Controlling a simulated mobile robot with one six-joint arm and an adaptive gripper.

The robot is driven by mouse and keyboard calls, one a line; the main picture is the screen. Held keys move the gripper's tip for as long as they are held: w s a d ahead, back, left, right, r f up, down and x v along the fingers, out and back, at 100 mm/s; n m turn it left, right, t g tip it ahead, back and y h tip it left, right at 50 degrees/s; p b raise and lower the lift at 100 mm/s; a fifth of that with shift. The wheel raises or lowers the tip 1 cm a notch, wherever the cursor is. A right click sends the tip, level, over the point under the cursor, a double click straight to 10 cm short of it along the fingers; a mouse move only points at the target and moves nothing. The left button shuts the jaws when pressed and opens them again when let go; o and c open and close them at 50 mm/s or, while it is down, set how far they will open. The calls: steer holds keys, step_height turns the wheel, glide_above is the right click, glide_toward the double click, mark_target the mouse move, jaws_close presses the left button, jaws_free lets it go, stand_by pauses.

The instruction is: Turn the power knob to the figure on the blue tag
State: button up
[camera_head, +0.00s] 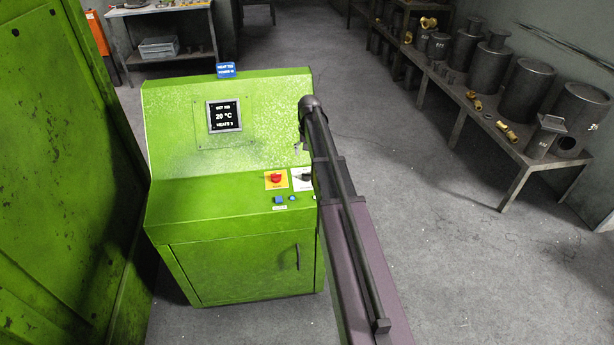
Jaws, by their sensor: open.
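A blue tag (227,70) with small white lettering stands on the top edge of the green console (174,110). Its lower line seems to begin with POWER, but its figure is too small to read surely. A white plate (302,183) lies at the right of the sloped desk, partly covered by a dark shape. A dark rod and purple beam, apparently my arm, reach over the console's right side. My gripper cannot be made out.
A red button (275,178) on a yellow plate sits left of the white plate. A blue button (280,199) is below it. A large green machine wall (60,170) closes off the left. A bench (480,150) with metal parts stands right. The floor between is clear.

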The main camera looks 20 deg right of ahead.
mark_target(307, 173)
steer(key=shift+a+f+b, duration=0.1)
steer(key=shift+f+b, duration=4.15)
steer(key=shift+f, duration=0.3)
steer(key=c, duration=1.2)
